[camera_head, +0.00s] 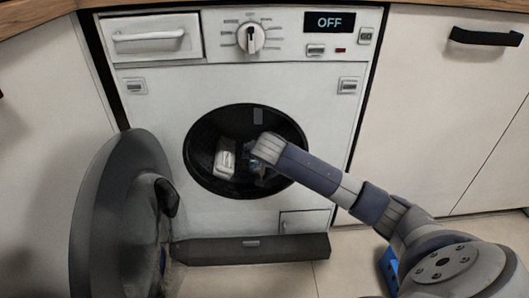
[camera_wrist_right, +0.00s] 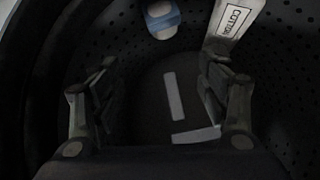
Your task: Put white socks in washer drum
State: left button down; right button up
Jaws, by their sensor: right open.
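The washer drum (camera_head: 205,132) is a dark, perforated cavity behind the open round door. A white bundle with a band, apparently the white socks (camera_head: 225,160), lies inside it, left of my right gripper (camera_head: 258,172). In the right wrist view a white item labelled "COTTON" (camera_wrist_right: 233,20) sits at the top, beyond the right finger; it appears to be the same socks. My right gripper (camera_wrist_right: 158,108) is inside the drum with its fingers wide apart and nothing between them. In the head view its fingers are dark and partly hidden by my wrist. My left gripper is out of view.
The washer door (camera_head: 105,195) stands open at the left. A blue-and-white item (camera_wrist_right: 162,18) lies deeper in the drum. Pale strips (camera_wrist_right: 174,96) mark the drum surface between my fingers. The display (camera_head: 329,22) reads OFF.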

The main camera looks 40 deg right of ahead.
jog(key=v, duration=0.9)
jog(key=shift+s, duration=0.1)
